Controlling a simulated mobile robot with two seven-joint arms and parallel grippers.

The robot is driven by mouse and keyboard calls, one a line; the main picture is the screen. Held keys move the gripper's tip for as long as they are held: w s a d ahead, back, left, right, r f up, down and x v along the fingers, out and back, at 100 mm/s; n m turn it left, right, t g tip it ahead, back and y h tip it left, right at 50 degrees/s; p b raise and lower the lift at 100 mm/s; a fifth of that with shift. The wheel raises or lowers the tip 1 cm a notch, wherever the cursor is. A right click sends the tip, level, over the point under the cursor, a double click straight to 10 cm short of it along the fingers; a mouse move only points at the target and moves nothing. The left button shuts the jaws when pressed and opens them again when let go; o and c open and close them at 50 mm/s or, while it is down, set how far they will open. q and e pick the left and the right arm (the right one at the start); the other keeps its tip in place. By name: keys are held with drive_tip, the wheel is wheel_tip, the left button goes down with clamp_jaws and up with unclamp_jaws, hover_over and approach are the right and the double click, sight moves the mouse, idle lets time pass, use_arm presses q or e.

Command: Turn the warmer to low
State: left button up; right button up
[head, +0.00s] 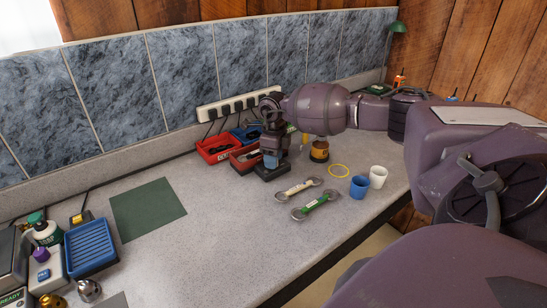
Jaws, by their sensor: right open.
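The small dark, boxy unit on the counter, which looks like the warmer (272,174), stands just in front of the red bins. My right gripper (271,150) reaches in from the right and points down directly over it. A small blue part shows between the gripper and the unit; I cannot tell what it belongs to. The gripper hides the unit's top, and its dial and setting cannot be made out. I cannot tell whether the fingers touch it. My left gripper is not in view.
Red bins (213,150), a power strip (235,106) and an amber jar (319,151) are close to the gripper. Two wrenches (316,204), a blue cup (358,188), a white cup (378,177) and a yellow ring (339,171) lie nearer. The counter's left middle is clear around a green mat (148,209).

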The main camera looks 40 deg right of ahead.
drive_tip(key=shift+c, duration=0.3)
drive_tip(key=c, duration=0.6)
